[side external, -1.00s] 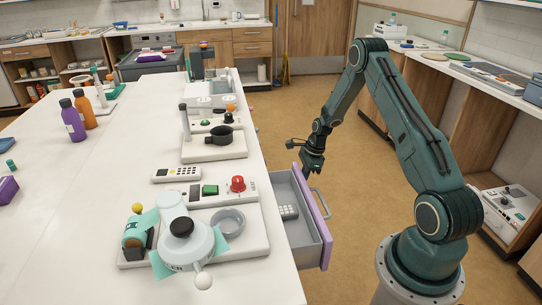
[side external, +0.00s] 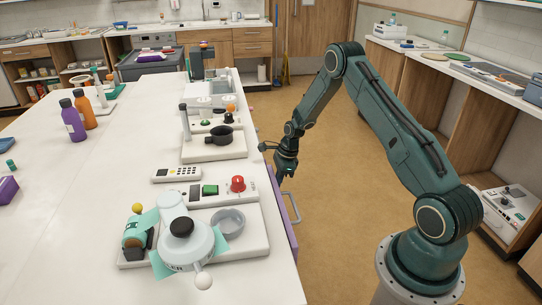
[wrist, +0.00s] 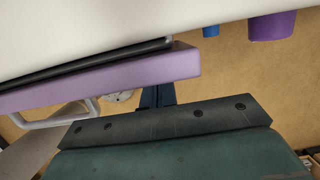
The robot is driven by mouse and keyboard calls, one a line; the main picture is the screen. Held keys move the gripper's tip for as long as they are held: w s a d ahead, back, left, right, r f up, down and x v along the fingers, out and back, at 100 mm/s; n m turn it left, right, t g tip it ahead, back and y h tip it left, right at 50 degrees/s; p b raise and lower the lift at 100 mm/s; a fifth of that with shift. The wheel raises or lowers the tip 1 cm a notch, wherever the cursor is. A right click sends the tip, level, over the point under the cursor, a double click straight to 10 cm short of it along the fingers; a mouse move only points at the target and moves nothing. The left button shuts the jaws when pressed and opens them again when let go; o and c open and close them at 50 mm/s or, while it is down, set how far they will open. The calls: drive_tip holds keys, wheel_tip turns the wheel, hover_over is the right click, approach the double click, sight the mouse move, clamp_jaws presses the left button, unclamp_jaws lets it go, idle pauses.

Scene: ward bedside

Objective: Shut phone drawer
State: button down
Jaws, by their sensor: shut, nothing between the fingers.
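The phone drawer's purple front (side external: 287,216) lies close along the table's right edge in the side view, and the inside with the phone is hidden. Its grey handle (side external: 294,206) sticks out to the right. In the wrist view the purple front (wrist: 110,80) runs beside the white tabletop, with a dark strip between them; I cannot tell whether it is fully flush. My gripper (side external: 284,177) is shut and empty, pointing down at the far end of the drawer front. In the wrist view its fingers (wrist: 157,96) are partly hidden, and I cannot tell whether they touch the front.
Open floor (side external: 345,200) lies between the table and my base.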

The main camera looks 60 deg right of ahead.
drive_tip(key=s+d+r, duration=0.2)
drive_tip(key=r, duration=0.3)
drive_tip(key=s+d+r, duration=0.2)
drive_tip(key=r, duration=0.2)
drive_tip(key=shift+s+d+r, duration=0.25)
drive_tip(key=shift+s+r, duration=0.05)
drive_tip(key=shift+r, duration=0.05)
drive_tip(key=s+d+f+t+y, duration=0.1)
drive_tip(key=s+f+t+y, duration=0.1)
drive_tip(key=s+t+y, duration=0.2)
drive_tip(key=s, duration=0.3)
drive_tip(key=shift+d, duration=0.2)
idle(0.3)
drive_tip(key=shift+w+a+f, duration=0.1)
